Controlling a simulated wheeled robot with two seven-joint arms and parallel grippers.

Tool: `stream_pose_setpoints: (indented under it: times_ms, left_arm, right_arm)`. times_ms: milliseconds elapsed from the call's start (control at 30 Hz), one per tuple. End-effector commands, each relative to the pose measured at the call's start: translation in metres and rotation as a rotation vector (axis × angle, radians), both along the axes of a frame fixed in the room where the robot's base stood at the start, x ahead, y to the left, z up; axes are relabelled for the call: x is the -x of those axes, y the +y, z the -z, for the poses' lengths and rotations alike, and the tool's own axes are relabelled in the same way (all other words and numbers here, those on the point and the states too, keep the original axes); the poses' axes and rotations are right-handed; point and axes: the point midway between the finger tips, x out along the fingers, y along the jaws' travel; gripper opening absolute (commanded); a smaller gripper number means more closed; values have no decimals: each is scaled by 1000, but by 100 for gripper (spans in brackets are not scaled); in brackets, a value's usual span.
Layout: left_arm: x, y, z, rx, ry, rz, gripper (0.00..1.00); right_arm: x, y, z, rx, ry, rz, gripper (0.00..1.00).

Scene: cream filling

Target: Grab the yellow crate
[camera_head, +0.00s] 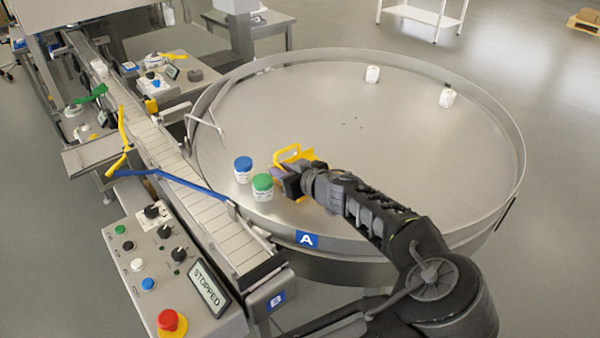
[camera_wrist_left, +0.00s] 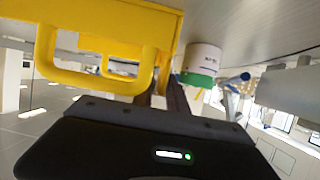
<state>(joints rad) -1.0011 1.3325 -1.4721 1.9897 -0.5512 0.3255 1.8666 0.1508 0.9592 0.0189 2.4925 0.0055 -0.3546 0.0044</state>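The yellow crate (camera_head: 294,154), with a raised loop handle, is on the round metal table near its front left. My left gripper (camera_head: 284,177) is right at the crate's near side, and its fingers are partly hidden. In the left wrist view the crate (camera_wrist_left: 120,22) fills the upper left, with its handle loops close above the dark gripper body. Dark fingers (camera_wrist_left: 168,97) show beside the crate's edge. I cannot tell whether they are closed on it. The crate's contents are hidden. My right gripper is not in view.
A blue-lidded jar (camera_head: 243,170) and a green-lidded jar (camera_head: 263,187) stand just left of the gripper. Two white jars (camera_head: 373,74) (camera_head: 446,98) stand at the back. The table's raised rim (camera_head: 516,130) surrounds free room on the right. A conveyor (camera_head: 200,200) runs along the left.

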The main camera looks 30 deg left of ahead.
Motion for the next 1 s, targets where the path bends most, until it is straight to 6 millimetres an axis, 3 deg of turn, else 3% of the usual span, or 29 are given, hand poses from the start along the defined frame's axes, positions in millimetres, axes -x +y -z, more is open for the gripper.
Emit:
stream_pose_setpoints:
  times_ms: [400, 633, 1000]
  left_arm:
    - [0, 0, 0, 0, 0, 0, 18]
    - [0, 0, 0, 0, 0, 0, 1]
    - [0, 0, 0, 0, 0, -1, 0]
  right_arm:
    - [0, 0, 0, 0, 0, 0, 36]
    - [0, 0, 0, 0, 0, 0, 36]
    - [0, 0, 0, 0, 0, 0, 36]
